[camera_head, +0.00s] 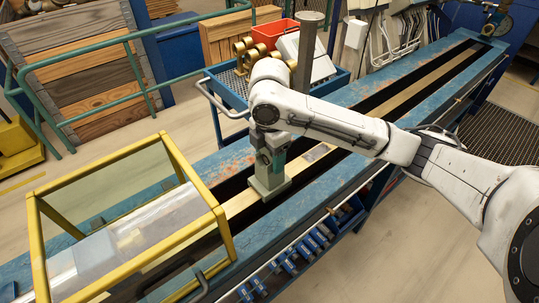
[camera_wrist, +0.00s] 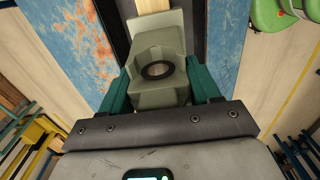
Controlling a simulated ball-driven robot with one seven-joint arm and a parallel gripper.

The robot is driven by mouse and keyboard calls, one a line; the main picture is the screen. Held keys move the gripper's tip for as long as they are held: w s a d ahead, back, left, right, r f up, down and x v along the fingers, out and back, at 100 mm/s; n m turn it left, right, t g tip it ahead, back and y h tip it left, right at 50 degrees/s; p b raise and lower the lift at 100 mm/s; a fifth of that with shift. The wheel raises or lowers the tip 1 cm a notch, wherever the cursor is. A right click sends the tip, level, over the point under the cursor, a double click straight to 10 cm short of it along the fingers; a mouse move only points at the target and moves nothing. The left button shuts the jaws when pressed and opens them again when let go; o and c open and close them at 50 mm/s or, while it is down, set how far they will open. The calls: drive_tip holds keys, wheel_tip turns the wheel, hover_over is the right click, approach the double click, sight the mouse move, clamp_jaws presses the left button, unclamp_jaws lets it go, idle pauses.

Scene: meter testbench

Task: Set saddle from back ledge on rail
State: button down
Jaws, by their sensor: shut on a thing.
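The saddle (camera_head: 268,187) is a grey-green block with a wider foot and a dark round hole, which shows in the wrist view (camera_wrist: 172,48). My gripper (camera_head: 268,158) points down and is shut on its upper part. In the wrist view, my gripper's teal fingers (camera_wrist: 160,82) press on both sides of the saddle. The saddle looks upright, its foot over the pale rail (camera_head: 241,203) that runs along the middle of the blue bench. I cannot tell whether the foot touches the rail. The back ledge (camera_head: 208,172) is the blue, rust-worn far side of the bench.
A yellow-framed clear guard (camera_head: 183,160) covers the bench's left end. A blue cart (camera_head: 228,90) with a red bin (camera_head: 273,34) and brass parts stands behind the bench. Blue items (camera_head: 290,262) hang along the front side. The rail to the right is partly behind my arm.

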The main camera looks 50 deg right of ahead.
drive_tip(key=shift+f, duration=0.25)
idle(0.6)
drive_tip(key=shift+c, duration=0.8)
unclamp_jaws()
drive_tip(key=shift+r+p, duration=4.15)
drive_tip(key=shift+r, duration=1)
drive_tip(key=shift+f, duration=0.1)
